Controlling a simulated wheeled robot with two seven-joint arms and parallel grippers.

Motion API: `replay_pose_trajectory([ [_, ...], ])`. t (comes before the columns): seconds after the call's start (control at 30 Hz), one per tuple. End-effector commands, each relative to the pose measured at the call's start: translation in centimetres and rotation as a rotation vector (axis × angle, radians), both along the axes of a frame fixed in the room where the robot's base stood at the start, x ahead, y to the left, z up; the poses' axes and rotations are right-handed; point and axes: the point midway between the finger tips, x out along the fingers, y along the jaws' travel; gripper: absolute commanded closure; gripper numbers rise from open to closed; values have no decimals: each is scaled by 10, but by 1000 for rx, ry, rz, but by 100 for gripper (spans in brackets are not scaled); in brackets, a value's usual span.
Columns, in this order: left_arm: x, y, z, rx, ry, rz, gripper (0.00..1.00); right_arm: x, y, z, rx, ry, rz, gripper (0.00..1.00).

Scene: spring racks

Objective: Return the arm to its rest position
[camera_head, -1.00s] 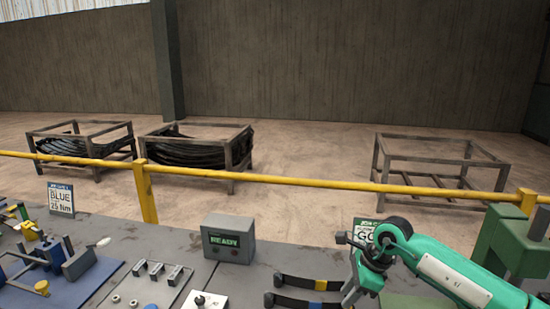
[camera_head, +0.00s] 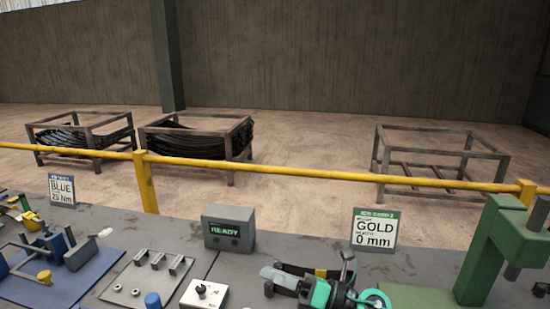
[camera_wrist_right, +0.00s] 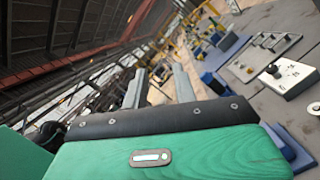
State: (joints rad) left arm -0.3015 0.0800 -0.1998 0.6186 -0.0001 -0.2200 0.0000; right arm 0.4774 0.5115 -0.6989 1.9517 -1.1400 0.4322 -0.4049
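My right arm (camera_head: 345,294) is folded low at the bottom edge of the head view, over the bench right of centre. Its green and black parts overlap the dark curved strips there. My right gripper (camera_head: 283,279) points left, near the small white knob box (camera_head: 204,294). In the right wrist view the gripper (camera_wrist_right: 159,84) shows two grey fingers standing apart with nothing held between them. That box is off to the right of the fingers there. My left arm and gripper are not in the head view.
A READY display box (camera_head: 228,228), a GOLD 0 mm sign (camera_head: 375,231) and a green press (camera_head: 490,252) stand on the bench. A blue fixture mat (camera_head: 75,283) is left. Beyond the yellow rail (camera_head: 300,178) are two loaded racks and one empty rack (camera_head: 442,151).

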Motion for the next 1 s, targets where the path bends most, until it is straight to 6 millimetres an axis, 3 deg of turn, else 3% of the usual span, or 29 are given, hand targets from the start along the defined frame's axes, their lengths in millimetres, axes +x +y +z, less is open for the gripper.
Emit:
replay_pose_trajectory([
  [0.13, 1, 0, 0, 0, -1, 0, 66, 6, -26, 14, 322, 251, -172, 72],
  [0.27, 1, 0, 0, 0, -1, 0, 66, 15, -65, 6, 579, 496, -340, 72],
  [0.37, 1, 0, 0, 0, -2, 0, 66, 17, -99, -15, 758, 694, -475, 72],
  [0.53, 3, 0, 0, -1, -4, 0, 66, 2, -154, -77, 1022, 1046, -727, 72],
  [0.67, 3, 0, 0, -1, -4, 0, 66, -32, -189, -135, 1187, 1323, -936, 72],
  [0.8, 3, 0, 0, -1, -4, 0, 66, -88, -214, -195, 1320, 1613, -1170, 72],
  [1.0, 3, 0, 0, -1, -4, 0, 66, -167, -226, -245, 1406, 1917, -1437, 72],
])
